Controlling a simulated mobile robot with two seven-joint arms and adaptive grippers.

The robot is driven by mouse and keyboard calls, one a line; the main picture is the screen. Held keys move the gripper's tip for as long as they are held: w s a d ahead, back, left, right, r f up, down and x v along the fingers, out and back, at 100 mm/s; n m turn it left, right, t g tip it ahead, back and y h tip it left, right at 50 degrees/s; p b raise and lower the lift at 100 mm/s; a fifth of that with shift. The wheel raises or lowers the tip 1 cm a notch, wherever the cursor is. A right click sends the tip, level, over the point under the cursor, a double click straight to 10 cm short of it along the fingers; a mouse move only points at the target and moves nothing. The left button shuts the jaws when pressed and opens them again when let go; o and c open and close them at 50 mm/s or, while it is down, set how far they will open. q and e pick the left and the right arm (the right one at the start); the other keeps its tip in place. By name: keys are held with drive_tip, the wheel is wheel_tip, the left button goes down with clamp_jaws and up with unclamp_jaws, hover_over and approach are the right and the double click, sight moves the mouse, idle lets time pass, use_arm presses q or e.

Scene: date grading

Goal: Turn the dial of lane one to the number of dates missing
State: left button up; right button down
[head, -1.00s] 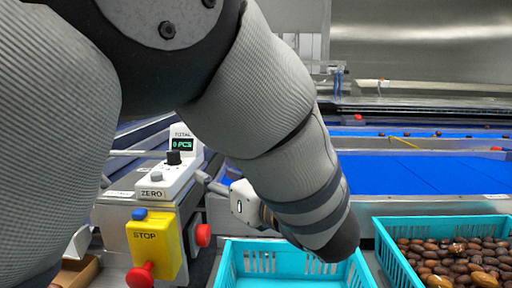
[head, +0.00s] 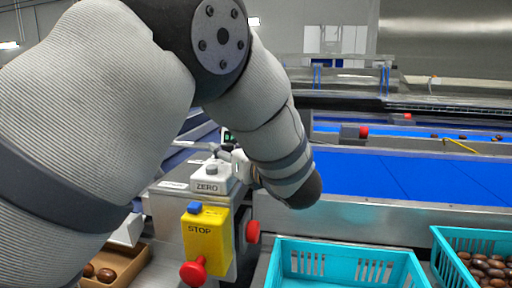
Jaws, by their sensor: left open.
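A white counter box (head: 228,178) marked ZERO stands on the grey machine housing left of centre. Its small display (head: 228,136) is mostly hidden behind my left gripper, so I cannot read it now. A grey button (head: 211,170) sits on top of the box. The black knob seen there earlier is not clear behind the gripper, and I cannot tell which control is lane one's dial. My left gripper (head: 226,151) is open over the box, pointing left; I cannot tell whether it touches anything. Some dates (head: 106,275) lie in a brown carton (head: 128,268) at lower left.
A yellow STOP box (head: 207,245) with a red button (head: 193,273) stands in front of the counter. A red knob (head: 252,231) is right of it. A teal crate (head: 345,248) and another crate (head: 445,250) holding dates stand right. Blue belts (head: 400,178) run behind.

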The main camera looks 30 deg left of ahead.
use_arm(q)
clamp_jaws()
drive_tip(key=shift+f, duration=0.1)
drive_tip(key=shift+w+f+n+g+y+b, duration=0.1)
drive_tip(key=shift+w+n+g+y+b, duration=0.1)
drive_tip(key=shift+n+g+y, duration=0.25)
drive_tip(key=shift+w+f+n+g+y+b, duration=0.15)
drive_tip(key=shift+n+g+b, duration=0.1)
drive_tip(key=shift+g, duration=0.4)
drive_tip(key=n+g+b, duration=0.2)
drive_tip(key=g, duration=0.1)
drive_tip(key=n+g+y+b, duration=0.1)
drive_tip(key=n+g, duration=0.1)
drive_tip(key=g, duration=0.1)
drive_tip(key=shift+w+d+f+n+g+b, duration=0.1)
drive_tip(key=shift+w+n+g+b, duration=0.05)
drive_tip(key=shift+n+g+b, duration=0.2)
drive_tip(key=shift+r+n+g+b, duration=0.35)
drive_tip(key=shift+g+b, duration=0.1)
drive_tip(key=shift+g, duration=0.3)
use_arm(e)
drive_tip(key=s+f+g, duration=0.2)
drive_tip(key=s+f, duration=0.4)
drive_tip(key=shift+s+f+g, duration=0.4)
use_arm(q)
unclamp_jaws()
